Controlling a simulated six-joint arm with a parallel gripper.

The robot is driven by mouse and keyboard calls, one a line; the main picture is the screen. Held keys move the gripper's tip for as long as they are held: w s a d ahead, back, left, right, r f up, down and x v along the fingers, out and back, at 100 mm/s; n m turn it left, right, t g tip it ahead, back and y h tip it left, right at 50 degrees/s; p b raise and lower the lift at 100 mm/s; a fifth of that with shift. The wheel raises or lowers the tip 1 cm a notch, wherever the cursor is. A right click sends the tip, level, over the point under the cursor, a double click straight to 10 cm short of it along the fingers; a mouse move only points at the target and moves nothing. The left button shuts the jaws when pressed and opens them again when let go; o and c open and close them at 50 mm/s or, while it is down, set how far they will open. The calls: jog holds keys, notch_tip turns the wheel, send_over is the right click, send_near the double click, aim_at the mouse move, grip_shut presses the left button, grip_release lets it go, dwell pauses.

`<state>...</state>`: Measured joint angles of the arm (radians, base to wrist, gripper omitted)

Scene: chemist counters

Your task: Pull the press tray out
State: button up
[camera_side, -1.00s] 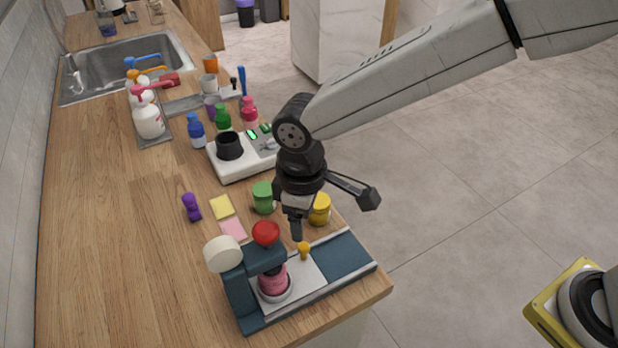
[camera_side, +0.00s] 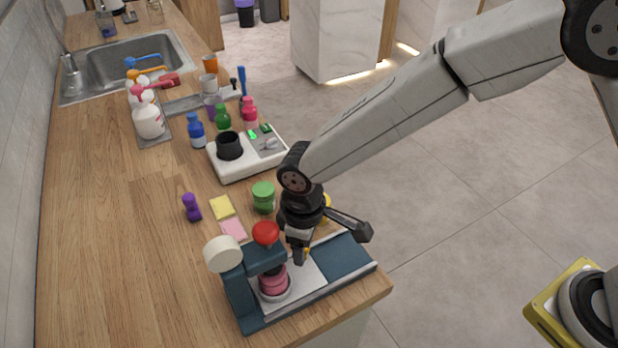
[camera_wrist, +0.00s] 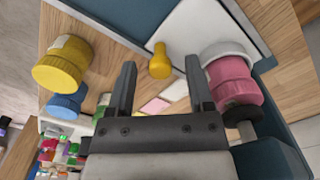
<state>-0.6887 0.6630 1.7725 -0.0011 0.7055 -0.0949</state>
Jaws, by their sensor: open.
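The tray has a small yellow knob handle, clear in the wrist view (camera_wrist: 160,62). My gripper (camera_wrist: 163,85) is open and empty. In the wrist view the handle shows between and just beyond its two fingertips. In the side view my gripper (camera_side: 299,256) is low over the tray and mostly hides the handle.
A yellow jar (camera_wrist: 63,63) and a green jar (camera_side: 263,196) stand close behind the press. Pink (camera_side: 233,229) and yellow (camera_side: 222,207) notes lie to the left. A white device (camera_side: 245,155) and several bottles stand farther back. The base's right part (camera_side: 345,257) is bare.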

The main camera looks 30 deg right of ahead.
grip_shut()
dwell(1.3)
